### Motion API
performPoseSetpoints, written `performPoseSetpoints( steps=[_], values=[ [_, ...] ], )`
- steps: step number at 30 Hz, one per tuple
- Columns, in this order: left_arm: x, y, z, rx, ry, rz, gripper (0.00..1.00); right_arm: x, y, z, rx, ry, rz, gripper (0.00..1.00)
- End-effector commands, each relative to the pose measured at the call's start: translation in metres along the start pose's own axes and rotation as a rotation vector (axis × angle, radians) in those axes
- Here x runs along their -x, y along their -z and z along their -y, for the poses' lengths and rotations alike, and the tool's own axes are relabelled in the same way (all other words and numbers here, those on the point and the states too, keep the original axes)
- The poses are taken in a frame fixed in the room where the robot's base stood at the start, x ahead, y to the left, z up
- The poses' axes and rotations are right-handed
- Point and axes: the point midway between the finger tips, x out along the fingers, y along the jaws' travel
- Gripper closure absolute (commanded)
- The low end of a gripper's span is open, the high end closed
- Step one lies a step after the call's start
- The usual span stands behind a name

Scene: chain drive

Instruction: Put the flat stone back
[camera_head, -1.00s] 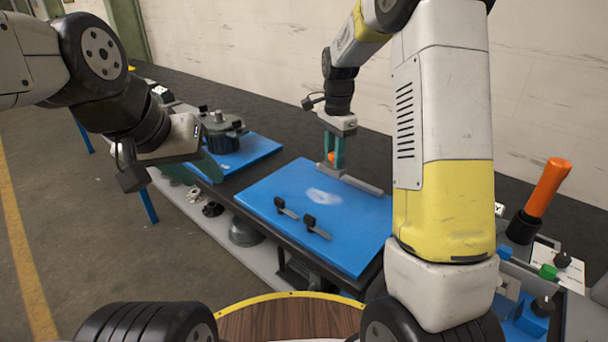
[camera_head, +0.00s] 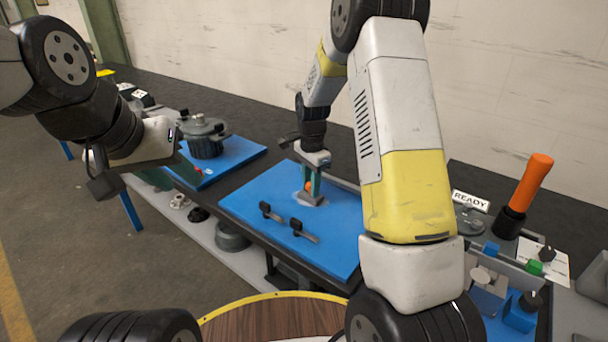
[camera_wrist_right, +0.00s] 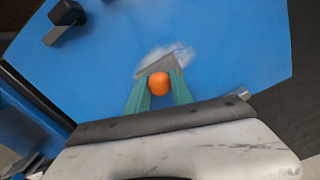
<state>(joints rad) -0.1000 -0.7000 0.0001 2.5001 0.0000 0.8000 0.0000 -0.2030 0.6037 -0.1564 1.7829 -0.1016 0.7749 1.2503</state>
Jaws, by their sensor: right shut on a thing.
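My right gripper (camera_head: 312,185) is shut on an orange knob (camera_wrist_right: 158,83) with a small grey flat block (camera_wrist_right: 157,67) at it, which I take to be the flat stone. The block also shows low between the fingers in the head view (camera_head: 313,199). It is over a pale worn patch (camera_wrist_right: 178,54) on the blue plate (camera_head: 250,205); I cannot tell whether it touches the plate.
A dark geared housing (camera_head: 204,137) sits on the other blue plate at left. An orange-handled tool (camera_head: 527,190) and a READY sign (camera_head: 470,200) stand at right. A grey rail runs along the plate's far edge.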

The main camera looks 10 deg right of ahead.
Motion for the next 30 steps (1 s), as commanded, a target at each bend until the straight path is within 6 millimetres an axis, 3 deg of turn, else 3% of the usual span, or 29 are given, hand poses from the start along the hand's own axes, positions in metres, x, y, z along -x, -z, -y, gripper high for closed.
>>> performPoseSetpoints(
  steps=[7, 8, 11, 23, 30],
  values=[
    [0.0, 0.0, 0.0, 0.0, 0.0, 0.0, 0.64, -0.002, 0.0, 0.0, 0.0, 0.0, 0.0, 1.0],
    [0.0, 0.0, 0.0, 0.0, 0.0, 0.0, 0.64, -0.002, 0.0, 0.0, 0.0, 0.0, 0.0, 0.69],
    [0.0, 0.0, 0.0, 0.0, 0.0, 0.0, 0.64, -0.002, 0.0, 0.0, 0.0, 0.0, 0.0, 0.51],
    [0.0, 0.0, 0.0, 0.0, 0.0, 0.0, 0.64, 0.004, 0.0, 0.001, 0.0, 0.002, -0.001, 0.51],
    [0.0, 0.0, 0.0, 0.0, 0.0, 0.0, 0.64, 0.048, 0.001, 0.002, 0.001, 0.006, -0.002, 0.51]
  ],
)
